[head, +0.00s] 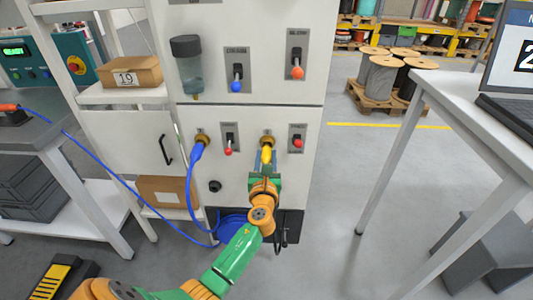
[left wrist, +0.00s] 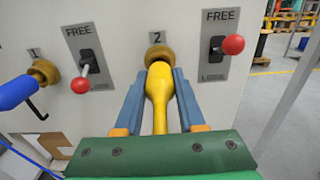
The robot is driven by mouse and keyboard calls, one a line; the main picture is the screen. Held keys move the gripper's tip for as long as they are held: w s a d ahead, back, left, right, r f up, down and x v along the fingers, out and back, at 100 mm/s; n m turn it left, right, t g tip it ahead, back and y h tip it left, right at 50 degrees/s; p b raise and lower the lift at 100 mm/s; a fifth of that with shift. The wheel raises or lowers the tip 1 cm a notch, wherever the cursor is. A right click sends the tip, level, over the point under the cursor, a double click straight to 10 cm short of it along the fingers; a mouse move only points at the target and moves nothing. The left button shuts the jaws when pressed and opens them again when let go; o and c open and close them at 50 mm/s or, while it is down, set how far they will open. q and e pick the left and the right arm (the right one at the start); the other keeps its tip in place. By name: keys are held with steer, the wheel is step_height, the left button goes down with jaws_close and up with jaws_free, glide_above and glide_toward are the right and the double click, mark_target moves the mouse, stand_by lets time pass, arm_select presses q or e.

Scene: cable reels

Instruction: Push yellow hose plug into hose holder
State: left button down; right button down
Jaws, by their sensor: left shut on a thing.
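The yellow hose plug (left wrist: 160,85) is between the fingers of my left gripper (left wrist: 160,100), which is shut on it. Its tip is at the mouth of the brass hose holder (left wrist: 158,53) under the label 2; I cannot tell how deep it sits. In the head view the yellow plug (head: 267,154) shows just below the brass holder (head: 267,140) on the white cabinet, with my left gripper (head: 265,165) around it from below. My right gripper is not in view.
A blue hose plug (head: 197,152) sits at the brass holder to the left, its blue hose hanging down. Red-knobbed switches (left wrist: 232,44) flank holder 2. A shelf with boxes stands left; a white table (head: 470,110) stands right, with open floor between it and the cabinet.

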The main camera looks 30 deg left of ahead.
arm_select(q)
steer(key=shift+p+v, duration=0.7)
steer(key=shift+v, duration=1.3)
steer(key=p+v, duration=0.1)
steer(key=v, duration=0.5)
